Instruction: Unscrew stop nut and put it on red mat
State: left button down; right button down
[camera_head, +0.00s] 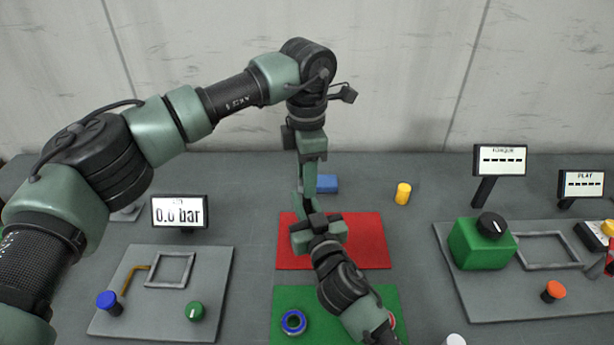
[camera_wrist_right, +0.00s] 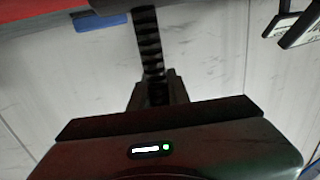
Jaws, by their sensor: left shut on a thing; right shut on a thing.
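My left gripper (camera_head: 309,200) points down over the red mat (camera_head: 364,237) in the head view, coming from above. My right gripper (camera_head: 318,222) comes from the front, and the two meet or overlap there. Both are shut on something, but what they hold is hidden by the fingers. I cannot make out the stop nut for certain. A dark ribbed upright part (camera_wrist_right: 150,45) shows in the right wrist view; I cannot tell whether it is a finger or a held thing. The red mat looks bare where it is visible.
A green mat (camera_head: 285,297) in front bears a blue ring (camera_head: 293,322). A yellow cylinder (camera_head: 403,193) and blue block (camera_head: 327,184) stand behind the red mat. Panels with knobs lie left (camera_head: 140,310) and right (camera_head: 480,300). A display (camera_head: 179,211) stands left.

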pick_arm(q)
jog(key=n, duration=0.6)
jog(key=shift+n, duration=0.3)
pick_arm(e)
jog(key=shift+f, duration=0.1)
pick_arm(q)
jog(key=shift+r, duration=0.3)
jog(key=shift+r, duration=0.85)
jog(key=shift+r, duration=2)
pick_arm(e)
jog(key=c, duration=1.3)
grip_release()
jog(key=shift+o, duration=0.2)
